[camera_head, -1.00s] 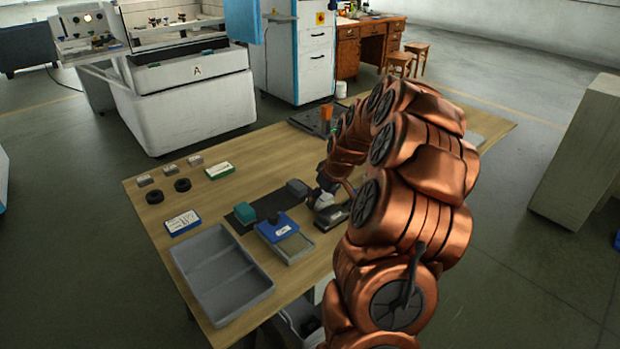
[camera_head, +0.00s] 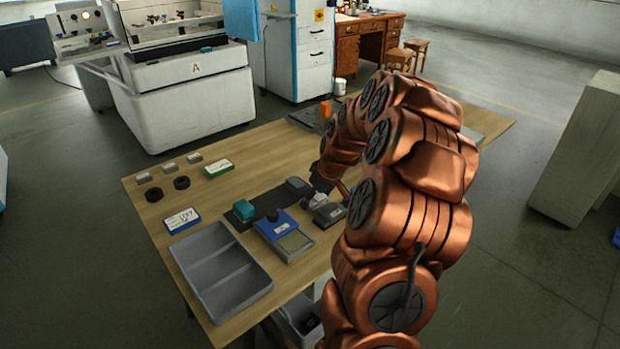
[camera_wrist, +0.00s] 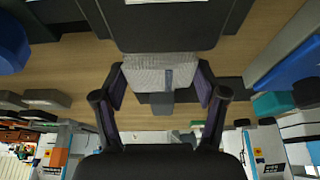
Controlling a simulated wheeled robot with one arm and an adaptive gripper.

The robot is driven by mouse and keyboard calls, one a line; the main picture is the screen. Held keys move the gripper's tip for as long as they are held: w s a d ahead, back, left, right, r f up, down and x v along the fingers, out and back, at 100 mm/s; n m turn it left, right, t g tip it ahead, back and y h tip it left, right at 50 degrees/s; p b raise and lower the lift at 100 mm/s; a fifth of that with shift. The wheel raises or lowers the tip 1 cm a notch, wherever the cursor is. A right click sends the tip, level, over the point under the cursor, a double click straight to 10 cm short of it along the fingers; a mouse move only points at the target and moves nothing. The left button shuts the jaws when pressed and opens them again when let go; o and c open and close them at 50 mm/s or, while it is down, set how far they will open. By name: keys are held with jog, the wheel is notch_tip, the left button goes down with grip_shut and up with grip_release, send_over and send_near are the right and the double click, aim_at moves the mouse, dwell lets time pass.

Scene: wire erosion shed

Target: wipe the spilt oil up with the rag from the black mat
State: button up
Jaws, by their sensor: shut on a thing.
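My gripper (camera_wrist: 161,86) is shut on a pale grey, finely ribbed cloth, the rag (camera_wrist: 148,74), with a darker stripe. In the head view my gripper (camera_head: 318,198) is low over the table, at the right end of the black mat (camera_head: 264,204). A teal block (camera_head: 244,210) and a dark grey block (camera_head: 297,186) are at the mat. I cannot make out the spilt oil; my arm hides part of the table.
A blue and grey box (camera_head: 284,236) stands in front of the mat. A grey divided tray (camera_head: 222,270) is at the front left. Two black rings, small blocks and a blue-white box (camera_head: 182,220) lie left.

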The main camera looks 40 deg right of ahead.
jog(key=shift+a, duration=0.9)
jog(key=shift+a+r, duration=0.15)
jog(key=shift+a, duration=0.1)
notch_tip(320, 180, up, 4)
jog(key=shift+d+r, duration=0.1)
jog(key=shift+d, duration=0.05)
jog(key=shift+r+p, duration=0.35)
jog(key=shift+r, duration=1.55)
